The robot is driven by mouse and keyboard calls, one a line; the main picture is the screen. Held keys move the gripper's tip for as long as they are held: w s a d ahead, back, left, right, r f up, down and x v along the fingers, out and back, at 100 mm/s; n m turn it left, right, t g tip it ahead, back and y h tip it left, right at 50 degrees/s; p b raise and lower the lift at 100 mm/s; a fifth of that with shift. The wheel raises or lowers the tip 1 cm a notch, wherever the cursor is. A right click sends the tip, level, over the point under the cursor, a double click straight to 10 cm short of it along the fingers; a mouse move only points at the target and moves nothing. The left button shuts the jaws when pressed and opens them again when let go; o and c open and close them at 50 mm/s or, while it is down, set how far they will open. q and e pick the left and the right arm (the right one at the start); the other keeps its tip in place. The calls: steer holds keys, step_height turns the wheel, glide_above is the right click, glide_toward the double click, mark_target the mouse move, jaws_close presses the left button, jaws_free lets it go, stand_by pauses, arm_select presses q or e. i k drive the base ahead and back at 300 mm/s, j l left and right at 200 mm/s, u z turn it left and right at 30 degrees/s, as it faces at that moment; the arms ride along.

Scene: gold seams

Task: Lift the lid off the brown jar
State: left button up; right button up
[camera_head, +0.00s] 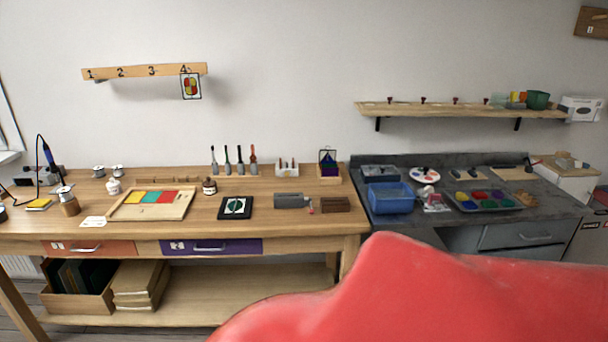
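A small brown jar (209,187) with a pale label stands upright on the wooden workbench (250,218), between the colour-panel tray and the row of upright tools. Its top looks dark and closed, but it is too small to make out the lid's edge. Neither of my grippers is in view, and nothing touches the jar.
A tray with coloured panels (122,207) lies left of the jar, a black-framed piece (236,208) in front to the right. Upright tools (227,162) stand behind. A large red shape (430,295), which I cannot identify, covers the lower right. A blue bin (391,204) stands right.

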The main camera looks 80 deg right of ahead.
mark_target(209, 182)
steer(key=z, duration=1.95)
steer(key=i+j+z, duration=0.1)
steer(key=i, duration=0.3)
